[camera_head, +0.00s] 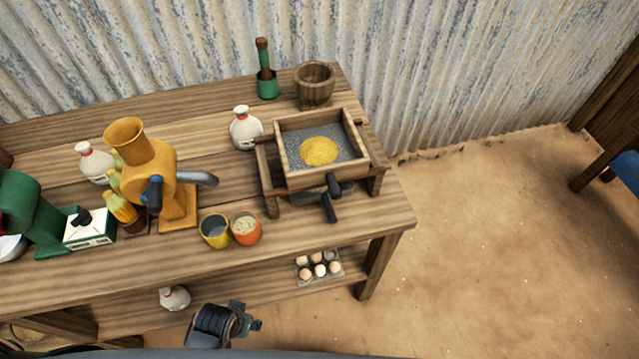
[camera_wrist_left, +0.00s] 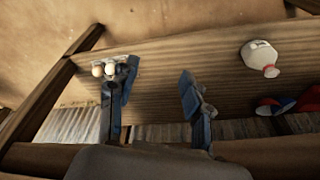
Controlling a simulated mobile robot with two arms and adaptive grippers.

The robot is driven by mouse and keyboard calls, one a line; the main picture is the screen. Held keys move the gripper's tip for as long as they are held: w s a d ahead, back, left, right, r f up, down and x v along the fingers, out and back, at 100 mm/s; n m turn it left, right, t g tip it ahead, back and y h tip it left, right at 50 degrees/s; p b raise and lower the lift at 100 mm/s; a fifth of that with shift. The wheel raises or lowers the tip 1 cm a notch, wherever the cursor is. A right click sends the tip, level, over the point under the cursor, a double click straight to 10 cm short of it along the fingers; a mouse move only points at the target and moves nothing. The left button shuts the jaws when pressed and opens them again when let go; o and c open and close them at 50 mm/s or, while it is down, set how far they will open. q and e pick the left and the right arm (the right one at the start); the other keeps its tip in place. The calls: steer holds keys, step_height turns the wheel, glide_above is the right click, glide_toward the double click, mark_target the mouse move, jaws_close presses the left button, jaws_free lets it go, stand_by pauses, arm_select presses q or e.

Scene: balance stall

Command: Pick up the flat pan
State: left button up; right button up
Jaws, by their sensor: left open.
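No flat pan is clear to me. A pale, shiny rounded piece (camera_head: 12,248), cut by the left edge of the head view beside a green device (camera_head: 38,215), may be a pan. My left gripper (camera_head: 247,315) is low in front of the table, far to the right of that piece. In the left wrist view its two fingers (camera_wrist_left: 158,70) are apart with nothing between them. The lower shelf (camera_wrist_left: 220,60) shows behind them. My right gripper is in neither view.
On the table (camera_head: 340,225) stand a yellow grinder (camera_head: 178,205), two cups (camera_head: 215,232) and a wooden sifter (camera_head: 290,182) with yellow grain. Eggs (camera_head: 320,257) and a white bottle (camera_head: 174,297) sit on the lower shelf. The ground at right is open.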

arm_select(q)
steer(key=w+d+r+m+t+h, duration=0.1)
steer(key=w+d+r, duration=0.1)
steer(key=r, duration=0.9)
steer(key=w+d+r+m+t, duration=0.1)
steer(key=w+r+m, duration=0.15)
steer(key=r, duration=0.75)
steer(key=w+d+r+m+h, duration=0.4)
steer(key=w+d+r+m, duration=0.3)
steer(key=d+m, duration=0.35)
steer(key=m+g+p, duration=0.1)
steer(key=m+p, duration=0.1)
steer(key=m, duration=1.1)
glide_toward(331, 221)
steer(key=x, duration=0.4)
steer(key=shift+w+f, duration=0.1)
steer(key=p+x, duration=0.1)
steer(key=x, duration=0.3)
steer(key=shift+d+f, duration=0.15)
steer(key=shift+d, duration=0.05)
steer(key=shift+w+d+f, duration=0.1)
steer(key=shift+d+f, duration=0.05)
steer(key=shift+f, duration=0.25)
jaws_close()
